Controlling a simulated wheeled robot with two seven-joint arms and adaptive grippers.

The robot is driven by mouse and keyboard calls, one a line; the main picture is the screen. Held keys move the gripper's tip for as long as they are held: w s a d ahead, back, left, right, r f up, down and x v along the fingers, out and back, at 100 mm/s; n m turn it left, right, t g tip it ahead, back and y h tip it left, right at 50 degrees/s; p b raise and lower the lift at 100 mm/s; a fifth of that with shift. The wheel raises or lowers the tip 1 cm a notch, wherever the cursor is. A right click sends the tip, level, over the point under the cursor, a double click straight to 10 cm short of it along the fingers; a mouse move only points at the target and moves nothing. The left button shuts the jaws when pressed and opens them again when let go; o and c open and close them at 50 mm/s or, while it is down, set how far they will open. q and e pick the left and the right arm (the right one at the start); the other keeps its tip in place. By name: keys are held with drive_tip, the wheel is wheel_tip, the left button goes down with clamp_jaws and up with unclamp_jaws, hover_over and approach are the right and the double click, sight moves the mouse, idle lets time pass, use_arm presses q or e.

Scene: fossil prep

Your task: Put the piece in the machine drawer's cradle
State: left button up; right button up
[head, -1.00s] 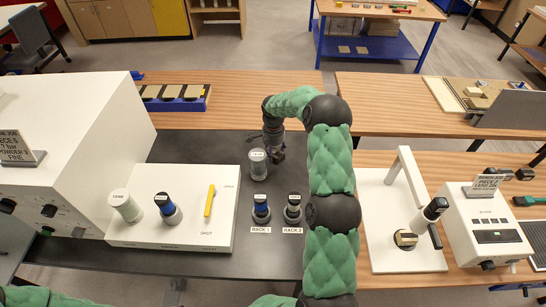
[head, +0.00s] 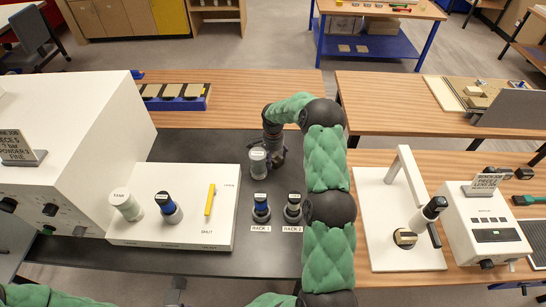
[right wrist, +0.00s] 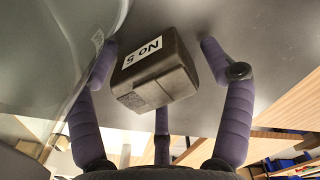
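The piece, a dark brown block with a white "No 5" label (right wrist: 155,72), sits between the spread purple fingers of my right gripper (right wrist: 160,60) in the right wrist view. Gaps show between the block and the two side fingertips. In the head view my right gripper (head: 275,158) is low over the dark worktop, just behind and right of a grey lidded cylinder (head: 258,165); the piece is hidden there. The machine is the large white cabinet (head: 75,115) at left, with a sign naming piece 5. Its drawer and cradle cannot be made out. My left gripper is out of view.
A white panel (head: 150,232) with a tank, a blue-topped cylinder and a yellow lever stands left of centre. Two small racked bottles (head: 261,208) stand close before my right gripper. A white stand (head: 410,190) is at right. Dark worktop (head: 190,148) behind the panel is clear.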

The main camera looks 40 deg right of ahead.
drive_tip(key=shift+r, duration=0.1)
drive_tip(key=shift+r, duration=0.25)
wheel_tip(320, 180, up, 11)
drive_tip(key=shift+b, duration=0.4)
drive_tip(key=o, duration=0.3)
drive_tip(key=shift+r, duration=0.25)
drive_tip(key=shift+o, duration=0.2)
drive_tip(key=p, duration=0.6)
hover_over(275, 156)
wheel_tip(275, 156, down, 6)
drive_tip(key=shift+w+r, duration=0.1)
drive_tip(key=shift+a+f, duration=0.1)
drive_tip(key=shift+f, duration=0.35)
drive_tip(key=shift+d+f+p, duration=0.2)
drive_tip(key=shift+f+p, duration=0.5)
drive_tip(key=shift+f, duration=1.5)
